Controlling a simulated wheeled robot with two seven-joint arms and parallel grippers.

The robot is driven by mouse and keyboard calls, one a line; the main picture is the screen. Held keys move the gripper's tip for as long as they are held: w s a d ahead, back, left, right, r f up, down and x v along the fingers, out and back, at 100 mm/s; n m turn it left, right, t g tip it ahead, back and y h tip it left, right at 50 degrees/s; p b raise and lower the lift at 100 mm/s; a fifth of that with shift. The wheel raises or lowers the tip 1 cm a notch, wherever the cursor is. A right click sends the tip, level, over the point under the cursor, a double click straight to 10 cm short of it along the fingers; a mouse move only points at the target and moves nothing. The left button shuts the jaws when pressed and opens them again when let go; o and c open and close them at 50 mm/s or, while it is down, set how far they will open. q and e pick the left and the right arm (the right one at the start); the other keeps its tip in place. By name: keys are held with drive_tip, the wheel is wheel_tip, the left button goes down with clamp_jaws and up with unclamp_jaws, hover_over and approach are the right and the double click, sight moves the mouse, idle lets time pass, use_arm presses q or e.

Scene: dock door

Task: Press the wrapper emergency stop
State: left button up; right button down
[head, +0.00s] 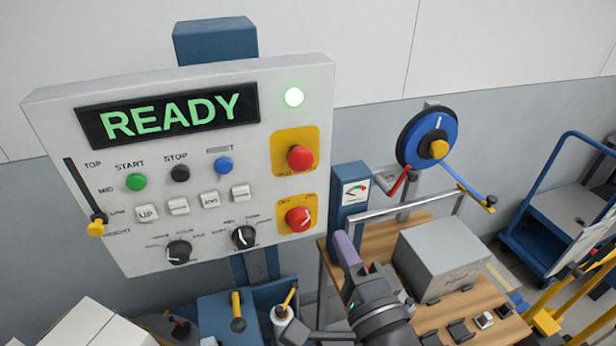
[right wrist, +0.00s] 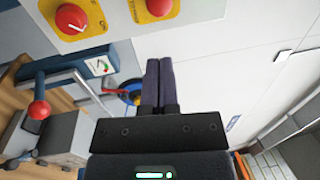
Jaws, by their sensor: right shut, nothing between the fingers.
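The control panel (head: 200,235) fills the left of the head view, its screen reading READY. The red mushroom button (head: 300,157) sits on an upper yellow plate at the panel's right side, its label too small to read. It also shows at the top of the right wrist view (right wrist: 160,6). Below it is a red rotary knob (head: 298,218) with a white mark, on a second yellow plate; the wrist view shows it too (right wrist: 71,19). My right gripper (head: 344,240) is shut and empty, below and right of both, touching neither. It also shows in the wrist view (right wrist: 159,62).
A gauge post (head: 350,220) stands just behind my right gripper. A wooden table (head: 380,240) holds a grey box (head: 445,260). A blue reel (head: 412,135) hangs at the wall. A blue cart (head: 545,225) stands at right. Open space lies in front of the panel's right edge.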

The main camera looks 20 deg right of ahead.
drive_tip(key=p, duration=0.3)
approach(302, 165)
drive_tip(key=w, duration=0.5)
drive_tip(key=w+r, duration=0.1)
drive_tip(key=w, duration=0.1)
drive_tip(key=shift+w+a+r, duration=0.1)
drive_tip(key=shift+w+a, duration=0.05)
drive_tip(key=shift+w, duration=0.05)
